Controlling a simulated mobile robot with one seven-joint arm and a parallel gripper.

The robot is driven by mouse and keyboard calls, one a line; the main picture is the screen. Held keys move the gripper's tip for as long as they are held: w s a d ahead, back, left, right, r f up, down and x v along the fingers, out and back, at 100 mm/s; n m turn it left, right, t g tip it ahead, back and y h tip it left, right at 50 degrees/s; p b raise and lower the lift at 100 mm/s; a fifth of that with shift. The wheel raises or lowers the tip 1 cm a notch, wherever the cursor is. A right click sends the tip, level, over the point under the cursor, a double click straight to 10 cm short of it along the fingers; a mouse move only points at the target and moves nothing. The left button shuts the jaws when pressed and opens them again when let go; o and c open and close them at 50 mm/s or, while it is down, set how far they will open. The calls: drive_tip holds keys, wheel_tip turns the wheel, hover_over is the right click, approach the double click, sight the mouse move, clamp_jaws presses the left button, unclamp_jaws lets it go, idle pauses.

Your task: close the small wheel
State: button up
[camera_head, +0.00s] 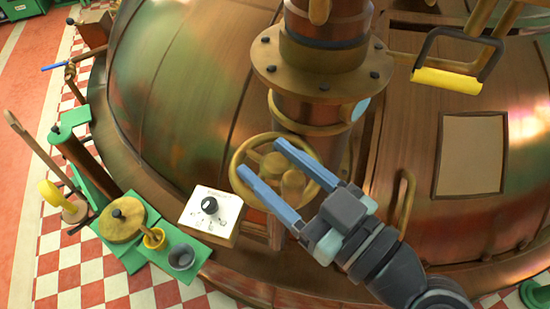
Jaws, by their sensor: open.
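The small wheel (237,181) is a round brass handwheel on the copper kettle, below the flanged pipe. My gripper (259,160) reaches in from the lower right. Its two blue fingers are spread apart, one crossing the wheel's upper right rim and one its lower left. The wheel's hub lies between the fingers in this view. I cannot tell whether the fingers touch the wheel or hover in front of it. Parts of the rim are hidden behind the fingers.
A white box with a black knob (210,205) stands just left of the wheel. A flanged copper pipe (322,70) rises above it. A brass handle (404,200) is to the right. A yellow-gripped lever (447,80) is at upper right. Green benches with pots stand lower left.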

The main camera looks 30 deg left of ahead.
clamp_jaws()
idle(0.3)
idle(1.1)
